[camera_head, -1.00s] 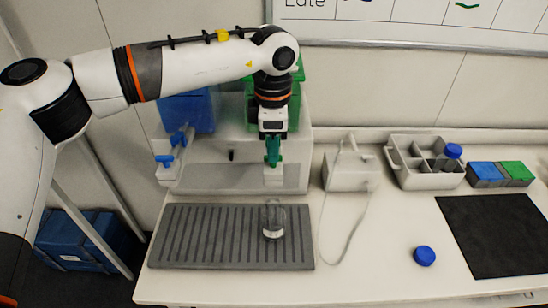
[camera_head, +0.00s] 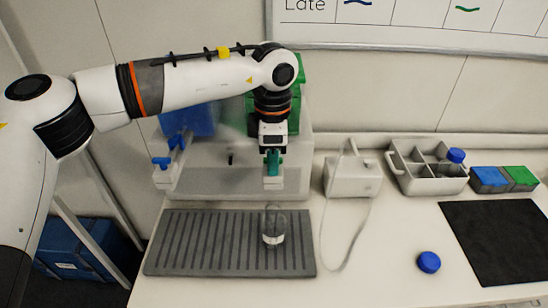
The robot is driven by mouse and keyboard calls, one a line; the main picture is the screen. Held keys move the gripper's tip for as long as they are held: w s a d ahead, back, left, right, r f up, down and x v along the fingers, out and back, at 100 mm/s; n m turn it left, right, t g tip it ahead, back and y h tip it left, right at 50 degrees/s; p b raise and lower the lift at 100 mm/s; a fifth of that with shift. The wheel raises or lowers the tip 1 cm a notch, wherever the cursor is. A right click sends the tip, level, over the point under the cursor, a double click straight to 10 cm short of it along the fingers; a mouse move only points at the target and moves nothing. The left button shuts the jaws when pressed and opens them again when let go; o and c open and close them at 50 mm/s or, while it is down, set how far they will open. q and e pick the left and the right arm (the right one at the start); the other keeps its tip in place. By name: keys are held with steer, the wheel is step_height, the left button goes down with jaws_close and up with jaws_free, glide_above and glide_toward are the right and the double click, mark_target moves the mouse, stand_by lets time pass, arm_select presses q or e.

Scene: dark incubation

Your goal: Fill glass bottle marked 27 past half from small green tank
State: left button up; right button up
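The glass bottle (camera_head: 273,222) stands upright and uncapped on the ribbed grey mat (camera_head: 190,243), with a pale label low on it; I cannot read the number. The small green tank (camera_head: 293,116) stands at the back, mostly hidden behind my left arm. My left gripper (camera_head: 273,182) points down in front of it, above and behind the bottle and apart from it. Green shows between its fingers, at the tank's tap; I cannot tell whether they grip it. The liquid level in the bottle is unclear. My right gripper is not in view.
A blue tank (camera_head: 188,118) with a blue tap stands to the left. A blue cap (camera_head: 429,262) lies on the counter. To the right are a grey device (camera_head: 352,178), a divided grey caddy (camera_head: 428,180), blue and green boxes (camera_head: 490,180), and a black mat (camera_head: 500,240).

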arm_select(q)
steer(key=shift+r, duration=0.2)
steer(key=shift+r+p, duration=0.5)
steer(key=shift+r, duration=0.4)
steer(key=shift+r, duration=0.1)
steer(key=shift+c, duration=0.2)
jaws_close()
stand_by(1.2)
